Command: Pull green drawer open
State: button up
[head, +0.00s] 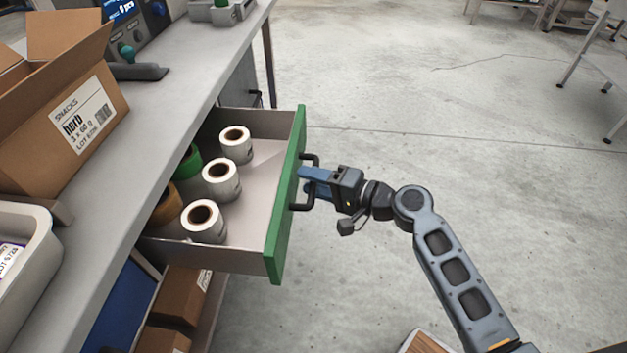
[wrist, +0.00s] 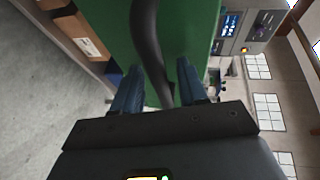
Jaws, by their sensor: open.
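The green drawer (head: 284,205) stands pulled out from under the grey workbench, with its inside in view in the head view. It holds several rolls, white, green and brown. Its dark bar handle (head: 309,160) is on the green front. My gripper (head: 304,180) is at the handle, with its blue fingers pointing at the drawer front. In the wrist view my gripper (wrist: 155,88) has its fingers spread, with the dark handle (wrist: 147,40) running between them in front of the green face (wrist: 185,35). Whether the fingers touch the handle cannot be told.
An open cardboard box (head: 62,135) and a pale tray (head: 28,262) stand on the bench (head: 190,85). Brown boxes (head: 180,297) sit on a shelf below the drawer. The concrete floor (head: 400,95) to the right is mostly clear.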

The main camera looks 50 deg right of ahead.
jog(key=v, duration=0.7)
jog(key=shift+s+b, duration=0.3)
jog(key=shift+s, duration=0.1)
